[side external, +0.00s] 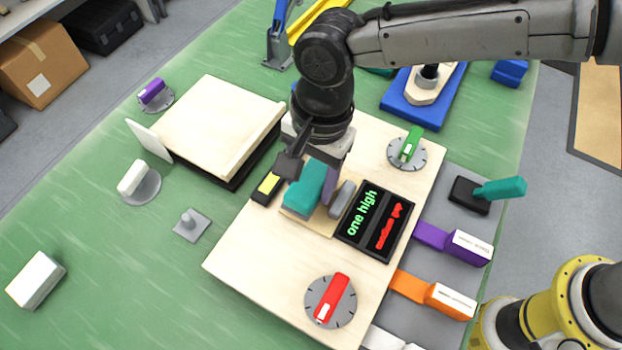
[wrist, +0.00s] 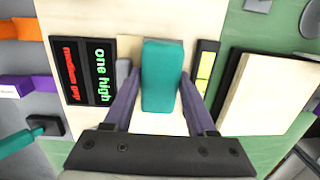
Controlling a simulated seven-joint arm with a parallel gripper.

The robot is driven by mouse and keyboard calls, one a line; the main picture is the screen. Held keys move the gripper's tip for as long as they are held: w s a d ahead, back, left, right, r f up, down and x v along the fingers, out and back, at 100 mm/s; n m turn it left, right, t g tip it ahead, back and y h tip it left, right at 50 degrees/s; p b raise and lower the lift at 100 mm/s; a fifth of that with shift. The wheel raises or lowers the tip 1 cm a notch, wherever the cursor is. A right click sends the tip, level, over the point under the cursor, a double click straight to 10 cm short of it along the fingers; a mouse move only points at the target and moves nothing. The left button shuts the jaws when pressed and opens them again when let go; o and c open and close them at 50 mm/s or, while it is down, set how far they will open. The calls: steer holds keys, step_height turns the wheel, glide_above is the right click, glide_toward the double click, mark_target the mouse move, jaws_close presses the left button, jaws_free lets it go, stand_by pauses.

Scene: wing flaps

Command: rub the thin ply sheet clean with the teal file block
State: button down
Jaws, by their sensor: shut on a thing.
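The teal file block (side external: 304,190) is between the fingers of my gripper (side external: 310,182), which is shut on it. In the wrist view the teal block (wrist: 161,75) fills the space between the two purple-grey fingers of my gripper (wrist: 160,82). A thin ply sheet (side external: 316,223), small and tan, lies under the block on the pale wooden board. The block covers much of the sheet, and I cannot tell whether they touch. A corner of the sheet (wrist: 131,47) shows in the wrist view.
A grey rounded piece (side external: 342,198) sits just right of the block. A black display (side external: 376,221) reads "one high" in green, with red text beside it. A black-and-yellow piece (side external: 267,187) lies left.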

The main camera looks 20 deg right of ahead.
steer(key=shift+r, duration=2.9)
steer(key=shift+r, duration=0.25)
step_height(320, 180, up, 5)
steer(key=w+d+n, duration=0.2)
steer(key=w+d, duration=0.3)
steer(key=d, duration=0.4)
steer(key=w+d+n, duration=0.2)
steer(key=w+d, duration=0.4)
steer(key=d, duration=0.3)
steer(key=d+n, duration=0.5)
steer(key=d, duration=1.9)
steer(key=shift+g+h, duration=0.3)
steer(key=f, duration=1.3)
steer(key=shift+w+f, duration=0.25)
steer(key=shift+f, duration=0.15)
